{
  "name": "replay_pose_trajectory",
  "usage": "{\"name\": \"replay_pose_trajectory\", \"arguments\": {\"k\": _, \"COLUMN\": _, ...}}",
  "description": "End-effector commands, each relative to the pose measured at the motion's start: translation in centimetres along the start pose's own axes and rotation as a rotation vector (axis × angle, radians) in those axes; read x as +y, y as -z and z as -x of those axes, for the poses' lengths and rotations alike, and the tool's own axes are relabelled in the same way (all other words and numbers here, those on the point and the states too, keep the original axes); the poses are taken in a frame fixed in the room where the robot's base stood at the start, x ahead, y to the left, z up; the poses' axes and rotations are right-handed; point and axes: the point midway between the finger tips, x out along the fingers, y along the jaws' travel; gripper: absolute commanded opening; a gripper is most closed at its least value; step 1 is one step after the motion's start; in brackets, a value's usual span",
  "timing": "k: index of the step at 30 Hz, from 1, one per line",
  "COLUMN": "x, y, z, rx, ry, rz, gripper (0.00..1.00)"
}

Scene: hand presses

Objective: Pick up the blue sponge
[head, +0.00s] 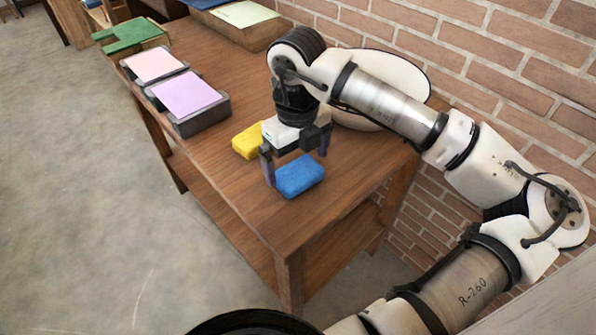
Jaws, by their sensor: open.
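The blue sponge (300,177) lies on the wooden table (230,215) near its front right end. A yellow sponge (247,141) lies behind and to the left of it, partly hidden by my gripper. My gripper (296,163) is open and points down at the blue sponge. One finger is at the sponge's left side and the other is beyond its upper right corner. I cannot tell whether either finger touches the sponge or how high the fingertips are above the table.
Two dark trays with pink (154,66) and purple (187,95) tops stand along the table's left edge. A round white object (385,80) stands behind my arm by the brick wall. The table's front end is clear.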

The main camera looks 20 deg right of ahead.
Motion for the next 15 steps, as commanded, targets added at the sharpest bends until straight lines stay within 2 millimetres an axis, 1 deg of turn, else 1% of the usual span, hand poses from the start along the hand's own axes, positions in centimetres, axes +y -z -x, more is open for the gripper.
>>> {"name": "replay_pose_trajectory", "arguments": {"k": 4, "x": -0.1, "y": 0.0, "z": -2.1, "rx": 0.000, "ry": -0.004, "rz": 0.001, "gripper": 1.00}}
{"name": "replay_pose_trajectory", "arguments": {"k": 7, "x": -0.1, "y": 0.0, "z": -3.1, "rx": 0.000, "ry": -0.002, "rz": 0.000, "gripper": 1.00}}
{"name": "replay_pose_trajectory", "arguments": {"k": 10, "x": -0.2, "y": 0.0, "z": -3.5, "rx": 0.000, "ry": -0.001, "rz": 0.000, "gripper": 1.00}}
{"name": "replay_pose_trajectory", "arguments": {"k": 15, "x": -0.2, "y": 0.0, "z": -3.6, "rx": 0.000, "ry": 0.000, "rz": 0.000, "gripper": 1.00}}
